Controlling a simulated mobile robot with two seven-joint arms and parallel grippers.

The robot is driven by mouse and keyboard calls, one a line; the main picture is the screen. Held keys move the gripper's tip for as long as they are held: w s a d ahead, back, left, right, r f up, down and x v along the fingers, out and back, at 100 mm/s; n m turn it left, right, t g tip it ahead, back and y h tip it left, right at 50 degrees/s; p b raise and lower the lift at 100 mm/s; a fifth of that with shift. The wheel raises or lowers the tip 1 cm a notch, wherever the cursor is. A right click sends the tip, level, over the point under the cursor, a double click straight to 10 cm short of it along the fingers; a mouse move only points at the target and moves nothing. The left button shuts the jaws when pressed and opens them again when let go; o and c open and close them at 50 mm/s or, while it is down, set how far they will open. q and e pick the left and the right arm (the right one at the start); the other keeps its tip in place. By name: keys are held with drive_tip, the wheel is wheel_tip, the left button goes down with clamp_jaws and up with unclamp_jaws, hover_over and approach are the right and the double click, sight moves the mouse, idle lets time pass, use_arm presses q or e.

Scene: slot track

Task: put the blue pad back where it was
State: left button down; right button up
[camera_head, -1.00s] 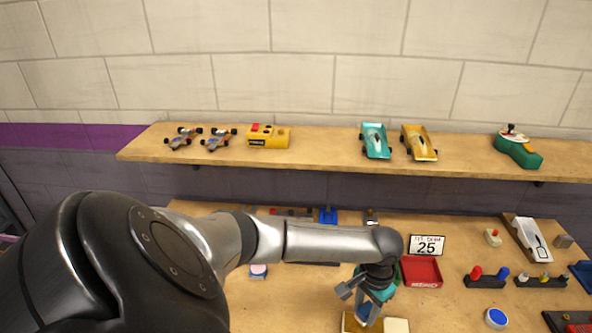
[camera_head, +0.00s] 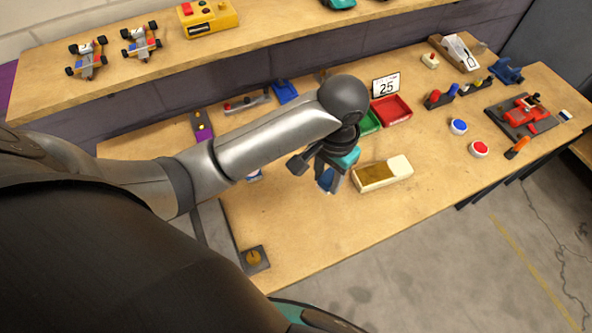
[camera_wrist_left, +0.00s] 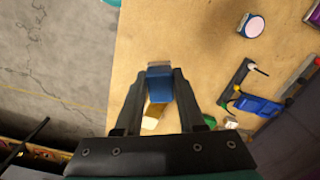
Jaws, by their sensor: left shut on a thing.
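The blue pad (camera_wrist_left: 160,86) is a small blue block with a paler end, held between the two fingers of my left gripper (camera_wrist_left: 154,98) in the left wrist view. In the head view my left gripper (camera_head: 324,178) points down over the bench, left of a tan-and-white box (camera_head: 372,181), and the blue pad (camera_head: 326,181) shows partly between its fingers. The pad appears to be held above the bench top, apart from the box. My right gripper is not in view.
On the bench (camera_head: 300,235) stand a red tray (camera_head: 391,110), a green tray (camera_head: 370,123), a "25" sign (camera_head: 386,86), a blue button (camera_head: 458,126) and a red button (camera_head: 479,148). A shelf (camera_head: 290,40) runs behind. The front bench area is mostly clear.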

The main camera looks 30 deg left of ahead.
use_arm(q)
drive_tip(key=shift+s, duration=0.2)
drive_tip(key=b, duration=0.3)
hover_over(318, 222)
wheel_tip(318, 222, down, 15)
drive_tip(key=shift+f, duration=0.1)
wheel_tip(318, 222, down, 4)
drive_tip(key=shift+f+b, duration=0.15)
drive_tip(key=shift+b, duration=0.55)
drive_tip(key=shift+f, duration=0.1)
drive_tip(key=shift+f, duration=0.15)
drive_tip(key=c, duration=0.5)
unclamp_jaws()
wheel_tip(318, 222, up, 12)
drive_tip(key=p, duration=0.3)
drive_tip(key=shift+r, duration=0.2)
